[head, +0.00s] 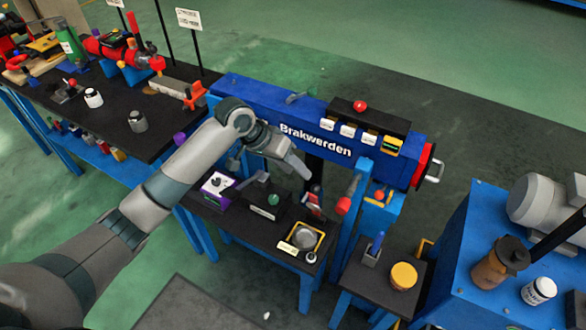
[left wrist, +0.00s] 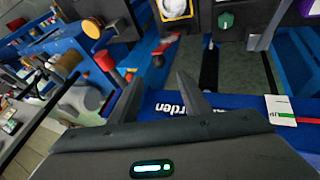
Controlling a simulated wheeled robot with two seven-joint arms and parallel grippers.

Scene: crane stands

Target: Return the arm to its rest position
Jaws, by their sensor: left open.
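My left arm reaches in from the lower left of the head view. The blue beam (left wrist: 230,112) shows below and behind the fingers there. I cannot tell whether the gripper touches the beam. My right gripper is in neither view.
On the small table are a purple-and-white box (head: 217,186), a black box with a green knob (head: 268,203) and a yellow-rimmed tray (head: 320,240). A red-ended lever (head: 345,203) stands to the right. A black bench (head: 115,150) is at left. Green floor (head: 380,45) is open behind.

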